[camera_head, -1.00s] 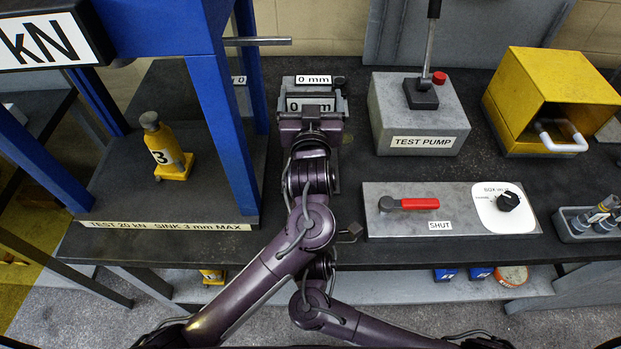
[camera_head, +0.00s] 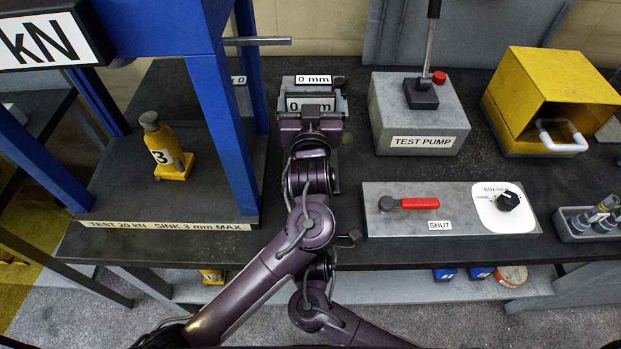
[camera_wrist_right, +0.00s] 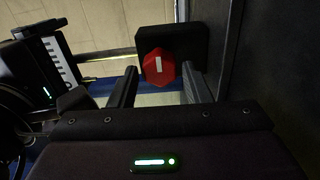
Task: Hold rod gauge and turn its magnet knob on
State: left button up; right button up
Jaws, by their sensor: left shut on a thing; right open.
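The rod gauge (camera_head: 313,80) stands at the back of the bench in the head view, with "0 mm" labels. My left gripper (camera_head: 312,108) is shut on it from the front and hides its lower part. In the right wrist view a red faceted knob (camera_wrist_right: 158,67) with a white mark sits against a black block (camera_wrist_right: 192,40). My right gripper (camera_wrist_right: 160,88) is open, with its fingers on either side below the knob. Contact with the knob cannot be told. In the head view the right gripper cannot be made out behind my left arm.
The blue press frame (camera_head: 222,100) stands close left, with a yellow jack (camera_head: 164,148) beneath. The test pump (camera_head: 418,115) stands right of the gauge.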

jog(key=s, duration=1.1)
jog(key=shift+s, duration=0.4)
pick_arm(q)
jog(key=o, duration=1.2)
